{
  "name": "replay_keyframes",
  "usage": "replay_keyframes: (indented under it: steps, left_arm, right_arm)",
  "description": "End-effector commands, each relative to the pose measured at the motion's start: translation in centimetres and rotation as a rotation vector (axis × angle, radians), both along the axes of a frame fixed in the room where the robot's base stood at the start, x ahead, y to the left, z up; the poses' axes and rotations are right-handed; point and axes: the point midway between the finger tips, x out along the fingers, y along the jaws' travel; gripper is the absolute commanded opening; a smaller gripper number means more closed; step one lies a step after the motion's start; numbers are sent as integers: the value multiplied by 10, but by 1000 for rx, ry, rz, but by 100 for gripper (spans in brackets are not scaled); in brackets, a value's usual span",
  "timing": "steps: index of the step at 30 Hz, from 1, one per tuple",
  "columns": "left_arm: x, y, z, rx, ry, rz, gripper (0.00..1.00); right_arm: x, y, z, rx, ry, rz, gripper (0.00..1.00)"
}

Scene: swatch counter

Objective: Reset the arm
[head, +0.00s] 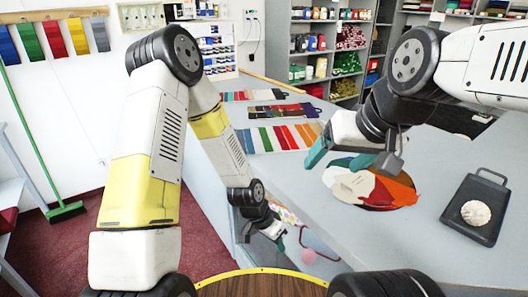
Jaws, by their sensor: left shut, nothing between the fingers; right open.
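My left arm bends over at the left and hangs down in front of the counter (450,240). My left gripper (272,231) is shut and empty, low near the counter's front left edge. It shows small, and its fingertips are hard to make out. My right arm comes in from the upper right. My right gripper (352,162) has teal fingertips spread apart.
Striped swatch cards (283,137) lie toward the counter's back left. A black handled tray (475,208) holding a pale round thing (476,213) is at the right. A green broom (66,212) leans at the left wall. Shelves stand behind. The counter's front right is clear.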

Motion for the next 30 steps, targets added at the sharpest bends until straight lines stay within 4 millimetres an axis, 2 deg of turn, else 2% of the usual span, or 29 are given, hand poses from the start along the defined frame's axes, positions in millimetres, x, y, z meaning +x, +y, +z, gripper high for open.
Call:
replay_keyframes:
  steps: [1,6,10,14,18,20,24,30]
  left_arm:
    - [12,12,24,18,-28,26,0]
    - [32,51,97,70,-75,139,0]
    - [36,80,153,93,-111,232,0]
    - [28,107,206,101,-142,335,0]
    - [10,133,260,91,-174,448,0]
    - [-1,144,280,81,-184,497,0]
    - [-32,165,324,43,-209,607,0]
    - [-78,185,363,-24,-227,729,0]
  right_arm:
    - [0,0,0,0,0,0,79]
    - [0,0,0,0,0,0,79]
    - [0,0,0,0,0,0,79]
    - [0,0,0,0,0,0,79]
    - [0,0,0,0,0,0,79]
    - [0,0,0,0,0,0,79]
    - [0,0,0,0,0,0,79]
    - [0,0,0,0,0,0,79]
